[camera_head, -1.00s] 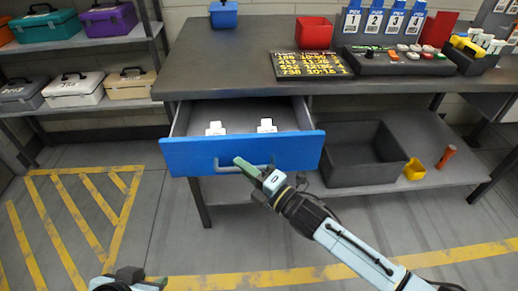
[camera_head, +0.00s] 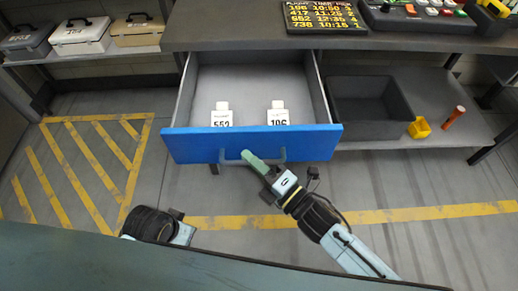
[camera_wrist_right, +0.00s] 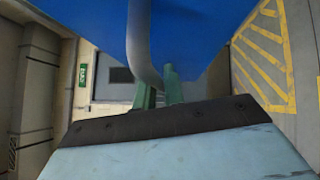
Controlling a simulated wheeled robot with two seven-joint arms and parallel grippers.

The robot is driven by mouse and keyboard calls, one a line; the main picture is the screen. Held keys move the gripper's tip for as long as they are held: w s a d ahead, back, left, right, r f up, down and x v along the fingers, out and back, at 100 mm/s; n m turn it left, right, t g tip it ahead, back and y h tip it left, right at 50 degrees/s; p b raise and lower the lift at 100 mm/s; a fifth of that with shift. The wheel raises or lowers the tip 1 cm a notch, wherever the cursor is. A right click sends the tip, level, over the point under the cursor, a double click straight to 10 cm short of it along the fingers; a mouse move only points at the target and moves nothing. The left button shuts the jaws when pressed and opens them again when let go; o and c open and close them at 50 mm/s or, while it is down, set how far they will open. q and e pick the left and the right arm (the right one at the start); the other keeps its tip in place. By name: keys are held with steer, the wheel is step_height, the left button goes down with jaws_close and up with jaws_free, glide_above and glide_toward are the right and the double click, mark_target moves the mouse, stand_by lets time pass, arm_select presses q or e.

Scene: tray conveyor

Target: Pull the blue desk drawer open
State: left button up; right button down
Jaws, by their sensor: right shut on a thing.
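The blue desk drawer (camera_head: 200,145) stands pulled well out from under the grey desk top (camera_head: 240,30). Two white labelled bottles (camera_head: 222,114) (camera_head: 278,113) stand inside it. A bar handle (camera_head: 230,158) runs along its blue front. My right gripper (camera_head: 250,158) is shut on this handle; in the right wrist view its green fingers (camera_wrist_right: 160,88) are around the grey handle bar (camera_wrist_right: 138,40). My left arm shows only in part at the lower left of the head view, and its gripper's fingers are not visible.
Cases (camera_head: 80,36) line a shelf at the upper left. The striped floor in front is clear.

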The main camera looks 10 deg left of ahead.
steer(key=shift+s, duration=0.1)
steer(key=c, duration=1.5)
jaws_free()
steer(key=shift+d, duration=0.1)
